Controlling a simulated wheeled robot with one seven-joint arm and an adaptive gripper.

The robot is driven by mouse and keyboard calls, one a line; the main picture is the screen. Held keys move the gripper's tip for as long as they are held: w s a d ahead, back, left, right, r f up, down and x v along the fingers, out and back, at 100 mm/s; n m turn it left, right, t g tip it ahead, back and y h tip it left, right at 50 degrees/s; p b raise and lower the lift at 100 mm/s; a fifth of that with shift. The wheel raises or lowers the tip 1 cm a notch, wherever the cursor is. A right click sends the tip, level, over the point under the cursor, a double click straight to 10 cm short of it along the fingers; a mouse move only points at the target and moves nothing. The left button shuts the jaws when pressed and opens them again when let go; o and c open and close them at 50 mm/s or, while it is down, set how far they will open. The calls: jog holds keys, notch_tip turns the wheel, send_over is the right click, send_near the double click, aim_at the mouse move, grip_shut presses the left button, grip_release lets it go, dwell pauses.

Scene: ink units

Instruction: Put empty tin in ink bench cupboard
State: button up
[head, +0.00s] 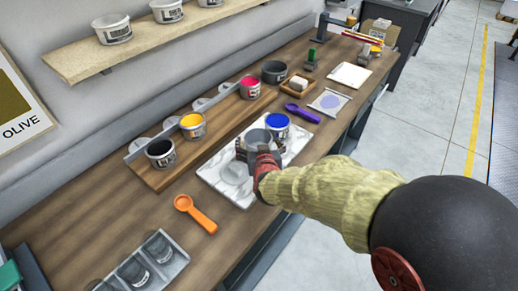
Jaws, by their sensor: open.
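My gripper (258,150) is open over the white marble slab (215,178) on the wooden bench (110,212). A grey tin (256,137) that looks empty stands at its fingers, partly hidden by them; I cannot tell whether they touch it. A tin of blue ink (278,122) stands just behind and to the right. Another grey tin (274,71) stands farther back, beyond the tin of pink-red ink (250,88). No cupboard opening is clearly visible; my arm covers part of the bench front.
Tins of yellow (193,125) and black ink (161,153) stand on a wooden board left of the slab. An orange scoop (196,213) and a clear tray (145,265) lie nearer. A purple scoop (302,113) lies beyond. A shelf (150,45) holds more tins. Floor is open at right.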

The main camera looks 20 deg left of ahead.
jog(key=shift+x, duration=0.8)
jog(key=c, duration=1.7)
jog(key=shift+r, duration=0.15)
jog(key=shift+c, duration=0.7)
jog(key=shift+r, duration=0.1)
